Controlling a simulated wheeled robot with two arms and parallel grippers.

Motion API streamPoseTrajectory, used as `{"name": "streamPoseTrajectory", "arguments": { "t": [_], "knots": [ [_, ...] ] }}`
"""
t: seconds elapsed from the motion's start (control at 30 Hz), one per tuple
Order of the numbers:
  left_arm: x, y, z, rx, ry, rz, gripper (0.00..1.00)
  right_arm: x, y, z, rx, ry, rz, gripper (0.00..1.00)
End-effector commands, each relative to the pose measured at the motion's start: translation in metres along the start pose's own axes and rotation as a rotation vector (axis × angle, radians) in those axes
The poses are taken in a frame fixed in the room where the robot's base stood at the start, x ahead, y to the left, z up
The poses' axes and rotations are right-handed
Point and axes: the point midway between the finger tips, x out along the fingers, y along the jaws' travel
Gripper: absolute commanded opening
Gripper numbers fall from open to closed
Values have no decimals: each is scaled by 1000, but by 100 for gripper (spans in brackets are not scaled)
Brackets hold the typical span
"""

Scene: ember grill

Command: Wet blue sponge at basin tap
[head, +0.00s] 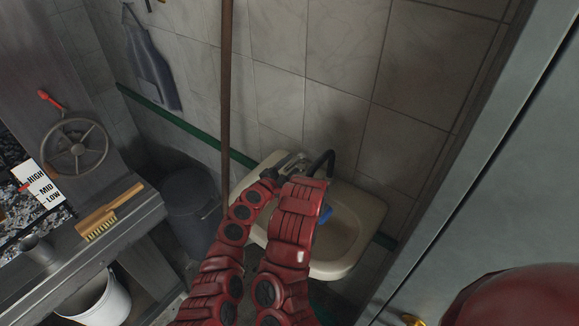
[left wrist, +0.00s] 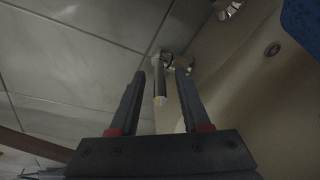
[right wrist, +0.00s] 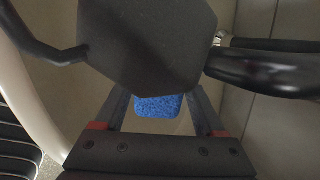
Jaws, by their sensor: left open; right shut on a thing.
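The blue sponge (right wrist: 157,106) is gripped between the fingers of my right gripper (right wrist: 158,93). A small part of the sponge (head: 322,215) shows over the basin (head: 362,205) in the head view, beside my right arm. A corner of the sponge (left wrist: 304,22) also shows in the left wrist view. My left gripper (left wrist: 161,74) is open. A chrome tap part with a slim handle (left wrist: 159,92) shows between its fingers; I cannot tell if they touch it. In the head view my arms hide much of the tap and both gripper tips.
A tiled wall (head: 330,110) stands close behind the basin. A wooden pole (head: 226,90) rises left of it. A dark bin (head: 190,205), a wooden brush (head: 110,212) and a white bucket (head: 105,302) are further left. A grey metal panel (head: 480,160) bounds the right.

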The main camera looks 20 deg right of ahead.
Motion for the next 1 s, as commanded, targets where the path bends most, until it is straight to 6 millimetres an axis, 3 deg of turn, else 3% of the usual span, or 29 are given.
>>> {"name": "streamPoseTrajectory", "arguments": {
  "t": [0.23,0.5,1.0],
  "knots": [
    [0,0,0,-1,1,0,47,0,0,0,0,0,0,27],
    [0,0,0,-1,1,0,0,0,0,0,0,0,0,27],
    [0,0,0,-1,0,0,0,0,0,0,0,0,0,27]
  ]
}}
